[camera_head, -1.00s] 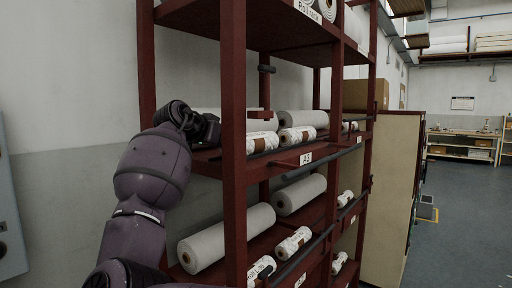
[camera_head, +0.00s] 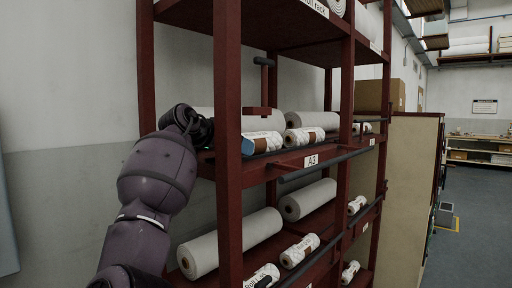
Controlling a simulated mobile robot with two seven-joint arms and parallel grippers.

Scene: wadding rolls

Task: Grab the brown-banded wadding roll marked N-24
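On the shelf labelled A3, a white roll with a brown band (camera_head: 304,136) lies in front of a large grey roll. A second white roll (camera_head: 262,142) lies to its left, with a brown band and a blue patch at its near end, partly behind the red upright. I cannot read N-24 on either. My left arm comes in from the left, its dark wrist (camera_head: 188,122) at about A3 shelf height beside the upright. My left gripper's fingers are hidden. My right gripper does not show.
The red rack (camera_head: 228,190) has uprights and a dark rail (camera_head: 325,163) in front of shelf A3. More white rolls (camera_head: 299,250) and large grey rolls lie on the shelf below. A beige panel (camera_head: 412,180) stands to the right, with open floor (camera_head: 475,220) beyond.

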